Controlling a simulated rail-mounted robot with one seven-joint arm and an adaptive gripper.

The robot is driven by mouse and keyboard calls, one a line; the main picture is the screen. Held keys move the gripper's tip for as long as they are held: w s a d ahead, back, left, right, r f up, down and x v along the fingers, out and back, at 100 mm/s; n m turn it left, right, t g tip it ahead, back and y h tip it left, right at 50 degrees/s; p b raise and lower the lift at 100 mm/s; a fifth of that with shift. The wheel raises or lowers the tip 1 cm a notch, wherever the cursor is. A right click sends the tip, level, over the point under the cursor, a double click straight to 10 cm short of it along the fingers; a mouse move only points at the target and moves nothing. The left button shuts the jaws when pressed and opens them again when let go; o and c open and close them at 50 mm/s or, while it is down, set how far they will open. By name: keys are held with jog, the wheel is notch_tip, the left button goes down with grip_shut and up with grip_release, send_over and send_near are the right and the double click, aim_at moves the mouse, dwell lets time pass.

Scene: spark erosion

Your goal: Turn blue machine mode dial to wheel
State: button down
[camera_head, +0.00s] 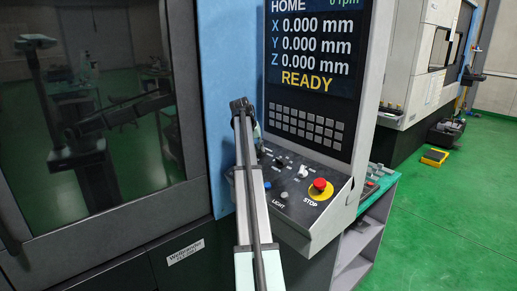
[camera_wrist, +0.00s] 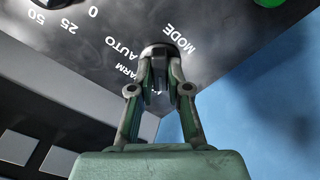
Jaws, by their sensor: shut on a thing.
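The mode dial (camera_wrist: 158,49) is a dark round knob on the grey control panel (camera_wrist: 100,50), seen upside down in the wrist view. The labels MODE, AUTO and one ending in "ARM" show around it; another label is mostly hidden by my fingers. My gripper (camera_wrist: 160,62) is shut on the dial, with a finger on either side of its grip. Which label the dial points to cannot be read. In the head view my arm covers the dial and my fingers; the blue machine (camera_head: 216,80) stands behind it.
The head view shows a red STOP button (camera_head: 320,184), a LIGHT knob (camera_head: 284,195) and a white-handled knob (camera_head: 303,171) on the panel right of my arm. Above is a screen (camera_head: 312,45) reading READY. A dark glass door (camera_head: 90,150) is at left.

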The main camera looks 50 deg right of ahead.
jog(key=n+p, duration=0.1)
jog(key=n, duration=0.3)
jog(key=shift+n, duration=0.3)
dwell(0.3)
jog(key=c, duration=1.1)
grip_release()
jog(key=v, duration=1.2)
